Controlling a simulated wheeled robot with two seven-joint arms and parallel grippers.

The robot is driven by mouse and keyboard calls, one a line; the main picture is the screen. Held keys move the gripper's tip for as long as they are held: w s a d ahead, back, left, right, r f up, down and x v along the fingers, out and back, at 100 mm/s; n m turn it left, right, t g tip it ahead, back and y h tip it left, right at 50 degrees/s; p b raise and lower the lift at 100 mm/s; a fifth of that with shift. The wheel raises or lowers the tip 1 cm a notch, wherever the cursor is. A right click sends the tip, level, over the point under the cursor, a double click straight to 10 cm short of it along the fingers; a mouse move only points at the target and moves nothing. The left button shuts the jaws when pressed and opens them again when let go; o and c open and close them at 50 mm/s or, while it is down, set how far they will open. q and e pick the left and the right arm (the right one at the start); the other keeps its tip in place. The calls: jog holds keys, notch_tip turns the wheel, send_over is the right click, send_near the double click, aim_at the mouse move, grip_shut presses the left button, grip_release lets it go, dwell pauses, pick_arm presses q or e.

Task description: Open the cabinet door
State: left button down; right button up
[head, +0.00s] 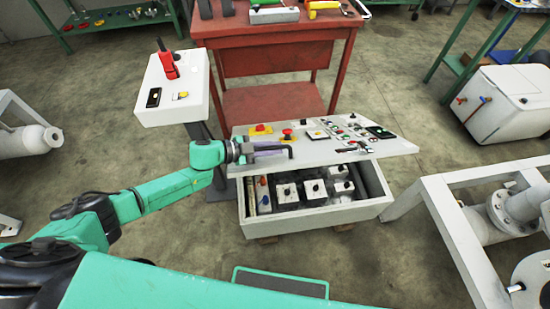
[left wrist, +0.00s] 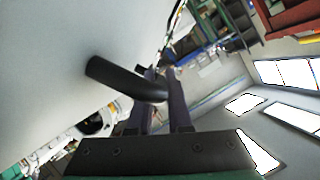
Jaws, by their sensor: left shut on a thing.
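The cabinet door (head: 340,146) is a light grey panel with buttons and switches on its face. It stands ajar over the cabinet box (head: 330,215), and its front edge is raised enough to show the inside. My left gripper (head: 272,149) is at the left part of the door, shut on the black door handle (head: 290,152). In the left wrist view the bent black handle (left wrist: 118,78) runs from the grey door (left wrist: 50,60) to between the fingers (left wrist: 165,105). My right gripper is not in view.
Inside the cabinet are several white switch blocks (head: 288,192). A white pedestal box (head: 172,92) with a red switch stands at the left. A red workbench (head: 275,60) is behind. A white pipe frame (head: 460,235) is close at the right. Open floor (head: 90,130) lies to the left.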

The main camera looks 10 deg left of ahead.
pick_arm(q)
jog(key=shift+w+a+r+p, duration=0.15)
jog(key=shift+w+a+r, duration=0.05)
jog(key=shift+w+r, duration=0.35)
jog(key=shift+w+a+r+p, duration=0.15)
jog(key=shift+w+r, duration=0.25)
jog(key=shift+r, duration=0.15)
